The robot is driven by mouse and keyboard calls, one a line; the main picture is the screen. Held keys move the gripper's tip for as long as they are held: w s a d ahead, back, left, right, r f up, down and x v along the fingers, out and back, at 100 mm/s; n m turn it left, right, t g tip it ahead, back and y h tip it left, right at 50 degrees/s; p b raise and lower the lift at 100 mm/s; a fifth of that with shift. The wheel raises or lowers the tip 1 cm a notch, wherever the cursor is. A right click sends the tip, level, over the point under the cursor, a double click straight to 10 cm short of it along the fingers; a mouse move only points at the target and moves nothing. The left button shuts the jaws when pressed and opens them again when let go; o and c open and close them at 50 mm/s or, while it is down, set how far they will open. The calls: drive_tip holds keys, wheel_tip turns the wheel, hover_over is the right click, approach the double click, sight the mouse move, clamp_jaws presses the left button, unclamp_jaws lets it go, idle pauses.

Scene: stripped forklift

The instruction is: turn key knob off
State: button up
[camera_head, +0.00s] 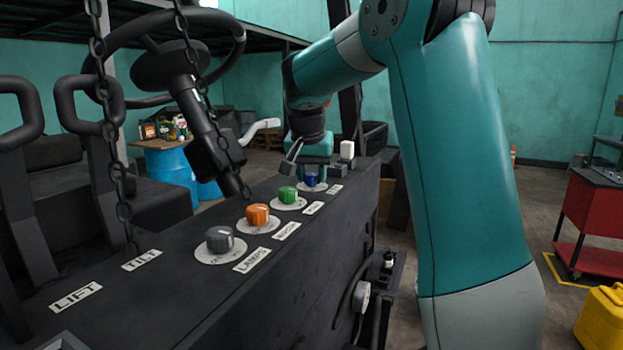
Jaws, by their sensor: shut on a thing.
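A row of round knobs on white dials runs along the black console (330,240). The blue knob (312,180) is the farthest of them and has a small label (335,189) too small to read, so I cannot confirm that it is the key knob. My gripper (312,174) reaches down over the blue knob from above and is shut on it. The gripper partly hides the knob's top, and its pointer direction cannot be made out.
Nearer are the green knob (288,194), orange knob (257,213) and grey knob (219,238). A steering wheel (170,60), hanging chains (110,130) and levers (90,100) stand at left. A white block (347,150) is just beyond my gripper. A red cart (590,215) stands at right.

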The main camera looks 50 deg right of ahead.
drive_tip(key=n+t+y+b, duration=0.1)
drive_tip(key=n, duration=0.3)
drive_tip(key=shift+d, duration=0.1)
drive_tip(key=shift+n+t+y, duration=0.4)
drive_tip(key=shift+n, duration=0.8)
drive_tip(key=o, duration=0.9)
drive_tip(key=shift+o, duration=0.2)
drive_tip(key=shift+r, duration=0.15)
drive_tip(key=b+v, duration=0.1)
drive_tip(key=v, duration=1.6)
drive_tip(key=shift+b, duration=0.35)
drive_tip(key=shift+s+r, duration=0.1)
